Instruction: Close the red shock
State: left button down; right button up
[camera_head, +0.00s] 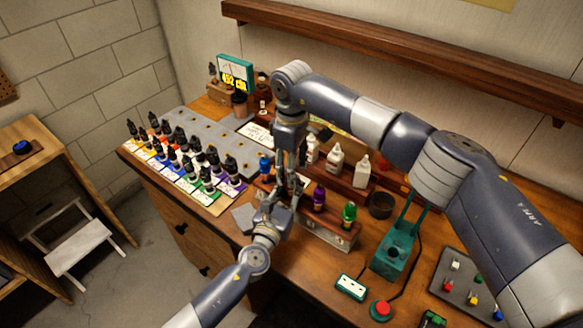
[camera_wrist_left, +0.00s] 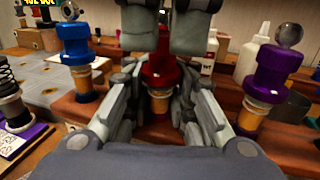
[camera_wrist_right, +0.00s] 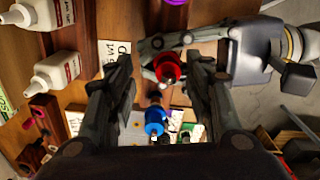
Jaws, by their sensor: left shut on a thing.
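The red shock (camera_wrist_left: 158,75) stands in the wooden rack, its red cap above an amber body, in the middle of the left wrist view. My left gripper (camera_head: 283,190) is shut on it from the side. My right gripper (camera_head: 293,176) points down from above the shock. In the right wrist view its fingers are apart, with the red cap (camera_wrist_right: 168,68) between and beyond them, no contact visible. In the head view both grippers mostly hide the red shock. Whether its cap sits fully down cannot be told.
The blue shock (camera_wrist_left: 75,45) and purple shock (camera_wrist_left: 272,75) flank the red one closely. A green shock (camera_head: 349,213) stands at the rack's right end. White bottles (camera_head: 335,158) stand behind.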

pick_arm(q)
jog(key=shift+s+f, duration=0.15)
jog(key=shift+f, duration=0.15)
pick_arm(e)
jog(key=shift+s, duration=0.15)
notch_tip(320, 180, up, 12)
jog(key=shift+f, duration=0.15)
jog(key=shift+d, duration=0.1)
